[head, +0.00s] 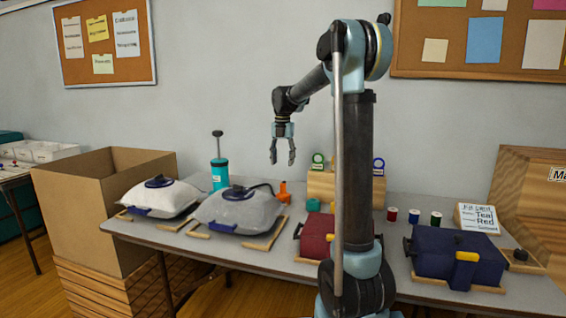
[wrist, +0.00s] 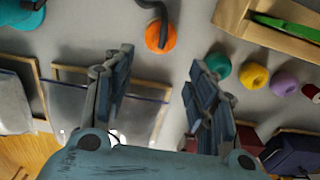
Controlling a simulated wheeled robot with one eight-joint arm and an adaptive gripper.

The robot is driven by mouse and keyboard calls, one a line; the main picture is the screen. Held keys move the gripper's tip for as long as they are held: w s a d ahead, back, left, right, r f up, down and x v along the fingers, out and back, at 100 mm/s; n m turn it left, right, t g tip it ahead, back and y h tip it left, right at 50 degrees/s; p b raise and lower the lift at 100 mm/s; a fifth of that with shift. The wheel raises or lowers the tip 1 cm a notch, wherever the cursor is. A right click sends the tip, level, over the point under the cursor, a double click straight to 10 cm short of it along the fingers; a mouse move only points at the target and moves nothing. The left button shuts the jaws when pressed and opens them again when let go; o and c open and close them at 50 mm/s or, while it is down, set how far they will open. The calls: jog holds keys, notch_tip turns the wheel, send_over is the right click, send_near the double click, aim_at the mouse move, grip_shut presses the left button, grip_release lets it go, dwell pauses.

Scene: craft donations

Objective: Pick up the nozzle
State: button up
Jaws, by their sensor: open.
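The orange piece (head: 284,193), likely the nozzle, stands on the table behind the right side of the grey bag (head: 236,210), with a dark hose running to it. In the wrist view the orange piece (wrist: 161,37) shows from above as a round shape with the dark hose over its top. My gripper (head: 283,162) hangs above the table, fingers down, open and empty, apart from the orange piece. In the wrist view my gripper (wrist: 163,62) has its two fingers spread, with the orange piece beyond the fingertips, between them.
A teal pump (head: 220,174) stands left of the orange piece. A white bag (head: 152,200), a red bag (head: 316,236) and a navy bag (head: 458,256) lie on the table. A wooden rack (head: 321,187) stands behind. Thread spools (head: 414,216) stand right of my arm. A cardboard box (head: 85,215) is left.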

aim_at(283, 184)
jog(key=shift+o, duration=0.3)
jog(key=shift+w+d+f+m, duration=0.1)
jog(key=shift+f+m, duration=0.1)
jog(key=shift+m, duration=0.1)
jog(key=f+m, duration=0.3)
jog(key=m, duration=0.2)
jog(key=f+m, duration=0.4)
jog(key=m, duration=0.2)
jog(key=f+m, duration=0.3)
jog(key=m, duration=0.3)
jog(key=shift+s+f, duration=0.15)
jog(key=shift+s, duration=0.15)
jog(key=shift+w+f, duration=0.15)
jog(key=shift+f, duration=1.2)
jog(key=shift+w+f, duration=0.15)
jog(key=shift+f, duration=1.15)
jog(key=c, duration=0.8)
